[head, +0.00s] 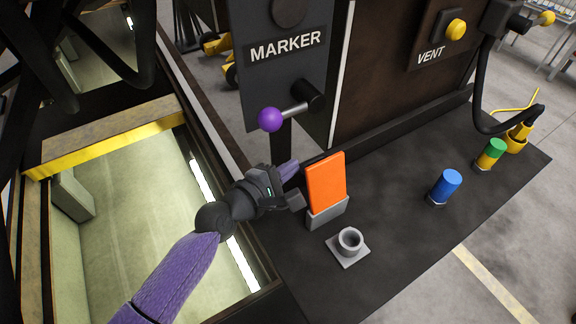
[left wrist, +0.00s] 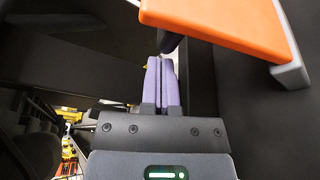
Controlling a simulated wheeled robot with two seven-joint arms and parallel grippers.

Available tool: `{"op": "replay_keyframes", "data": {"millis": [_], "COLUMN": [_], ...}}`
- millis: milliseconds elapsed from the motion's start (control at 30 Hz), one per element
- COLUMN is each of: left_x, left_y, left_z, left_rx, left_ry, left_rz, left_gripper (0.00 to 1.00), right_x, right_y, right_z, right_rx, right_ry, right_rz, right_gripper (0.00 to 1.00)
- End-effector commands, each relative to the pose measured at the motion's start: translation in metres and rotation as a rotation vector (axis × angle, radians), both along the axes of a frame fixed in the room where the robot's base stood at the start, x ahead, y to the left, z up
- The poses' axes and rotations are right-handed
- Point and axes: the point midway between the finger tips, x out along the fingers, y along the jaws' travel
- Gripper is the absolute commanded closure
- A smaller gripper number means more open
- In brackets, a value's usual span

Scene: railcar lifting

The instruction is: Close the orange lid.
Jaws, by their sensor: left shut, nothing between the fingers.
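The orange lid (head: 326,181) stands upright, raised open on a small grey box (head: 328,213) on the dark deck. My left gripper (head: 289,170) is shut and empty, just left of the lid and partly beside its left edge. In the left wrist view the purple fingers (left wrist: 161,82) are pressed together, and the orange lid (left wrist: 222,24) shows at the upper right with the grey box edge (left wrist: 292,72) beyond it. I cannot tell whether the fingers touch the lid. My right gripper is not in view.
A purple-knobbed lever (head: 271,119) sticks out under the MARKER plate (head: 287,46). A grey round socket (head: 350,241) stands in front of the box. Blue (head: 446,187) and green-topped (head: 491,153) cylinders stand to the right. A deep pit (head: 130,220) lies to the left.

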Motion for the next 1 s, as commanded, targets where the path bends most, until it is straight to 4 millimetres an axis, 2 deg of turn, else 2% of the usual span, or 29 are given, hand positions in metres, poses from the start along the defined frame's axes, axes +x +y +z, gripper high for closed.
{"op": "replay_keyframes", "data": {"millis": [633,1000], "left_x": [-0.009,-0.028], "left_y": [-0.006,-0.021], "left_z": [0.010,0.026], "left_rx": [0.082,0.244], "left_ry": [-0.112,-0.337], "left_rz": [-0.001,-0.002], "left_gripper": [1.00,1.00], "right_x": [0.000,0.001], "right_y": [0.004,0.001], "right_z": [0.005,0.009], "right_rx": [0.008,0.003], "right_ry": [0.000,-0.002], "right_rz": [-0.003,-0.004], "right_gripper": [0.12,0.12]}}
